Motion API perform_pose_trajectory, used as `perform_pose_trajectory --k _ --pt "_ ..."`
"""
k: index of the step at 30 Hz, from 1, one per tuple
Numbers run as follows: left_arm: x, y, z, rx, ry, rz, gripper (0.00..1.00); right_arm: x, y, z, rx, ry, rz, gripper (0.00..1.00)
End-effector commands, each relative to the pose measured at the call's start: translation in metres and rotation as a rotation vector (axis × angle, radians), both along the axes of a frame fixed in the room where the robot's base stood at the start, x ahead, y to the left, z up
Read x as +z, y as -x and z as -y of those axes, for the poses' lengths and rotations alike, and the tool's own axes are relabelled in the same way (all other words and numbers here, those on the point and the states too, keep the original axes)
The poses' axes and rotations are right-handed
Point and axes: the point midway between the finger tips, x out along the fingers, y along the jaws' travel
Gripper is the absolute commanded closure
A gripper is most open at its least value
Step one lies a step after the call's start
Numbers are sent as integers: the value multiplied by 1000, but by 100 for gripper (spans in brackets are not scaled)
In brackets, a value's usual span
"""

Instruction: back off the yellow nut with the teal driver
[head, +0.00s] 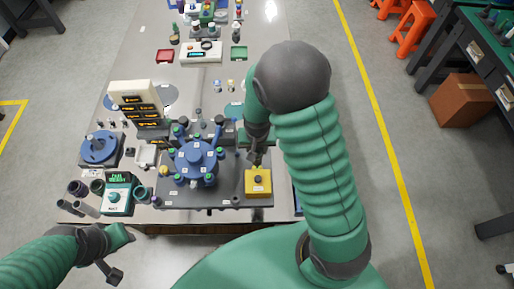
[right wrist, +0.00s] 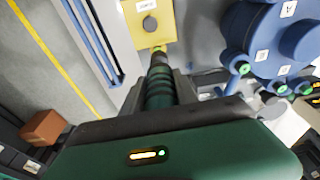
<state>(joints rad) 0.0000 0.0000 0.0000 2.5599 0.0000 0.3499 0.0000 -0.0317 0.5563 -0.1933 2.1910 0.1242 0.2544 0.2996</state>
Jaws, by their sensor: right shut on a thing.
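My right gripper (right wrist: 158,90) is shut on the teal driver (right wrist: 159,88), whose ribbed handle shows between the fingers in the right wrist view. Its dark tip points at the near edge of the yellow block (right wrist: 148,18), which has a dark knob on top. A small yellow-green ring shows at the tip; I cannot tell whether it is the yellow nut. In the head view, my right gripper (head: 257,156) is just behind the yellow block (head: 258,190), right of the blue round fixture (head: 194,157). My left gripper (head: 119,255) is open and empty in front of the bench.
The blue fixture, ringed with green-capped posts, also shows in the right wrist view (right wrist: 270,40). A teal-and-white device (head: 118,194) and a blue disc stand (head: 99,148) stand at the left. A display tower (head: 138,105) is behind. Red (head: 165,56) and green (head: 239,53) trays lie farther back.

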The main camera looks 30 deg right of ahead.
Motion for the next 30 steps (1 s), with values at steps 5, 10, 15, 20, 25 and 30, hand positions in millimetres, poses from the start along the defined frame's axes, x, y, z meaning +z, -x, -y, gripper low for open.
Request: perform_pose_trajectory --k 5,10,15,20,25,30 --pt "-1 0 0 0 0 0 64 -1 -1 0 0 0 1 100" --pt "-9 0 0 0 0 0 64 -11 -1 1 -1 0 0 100" --pt "-20 0 0 0 0 0 64 -27 -1 1 -1 -1 0 100" --pt "-23 0 0 0 0 0 64 -33 -1 2 -1 -3 -1 100" --pt "-22 0 0 0 0 0 64 -32 -1 2 -1 -3 -1 100" --pt "-22 0 0 0 0 0 64 -32 -1 2 -1 -3 -1 100"
